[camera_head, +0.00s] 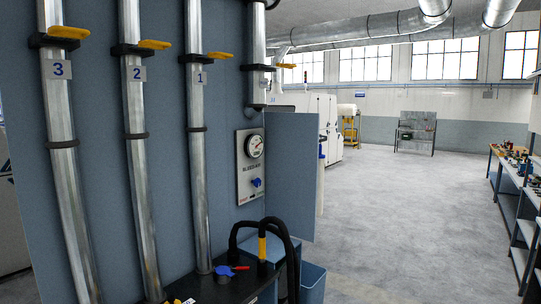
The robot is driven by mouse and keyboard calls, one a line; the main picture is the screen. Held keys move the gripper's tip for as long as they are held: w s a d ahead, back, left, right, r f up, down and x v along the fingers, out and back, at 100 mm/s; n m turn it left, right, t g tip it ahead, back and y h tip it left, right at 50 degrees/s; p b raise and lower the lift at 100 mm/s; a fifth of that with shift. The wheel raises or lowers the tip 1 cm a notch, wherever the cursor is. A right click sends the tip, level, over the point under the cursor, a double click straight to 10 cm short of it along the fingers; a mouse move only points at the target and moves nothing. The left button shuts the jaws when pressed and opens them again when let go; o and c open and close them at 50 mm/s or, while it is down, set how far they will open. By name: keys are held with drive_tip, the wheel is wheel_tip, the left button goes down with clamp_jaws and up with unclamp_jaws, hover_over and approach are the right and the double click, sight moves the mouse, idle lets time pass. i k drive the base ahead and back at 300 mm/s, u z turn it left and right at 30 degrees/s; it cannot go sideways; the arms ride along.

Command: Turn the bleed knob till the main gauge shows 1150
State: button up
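The main gauge (255,146) is a round white dial with a dark rim on a pale plate (243,170) fixed to the blue-grey wall panel. Its needle and figures are too small to read. A blue knob (256,183), which looks like the bleed knob, sits below the gauge on the same plate, beside a small dark label. Nothing touches the knob. My gripper is not in view.
Metal pipes numbered 3 (59,69), 2 (137,73) and 1 (200,78) with yellow levers stand left of the gauge. Black hoses (281,236) arch below it near a dark bench (232,289). A side panel (290,175) juts out right. Open floor (400,220) lies beyond.

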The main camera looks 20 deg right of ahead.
sight(257, 183)
drive_tip(key=z, duration=0.4)
drive_tip(key=i, duration=1)
drive_tip(key=u, duration=3.5)
drive_tip(key=k, duration=2.05)
drive_tip(key=z, duration=1.4)
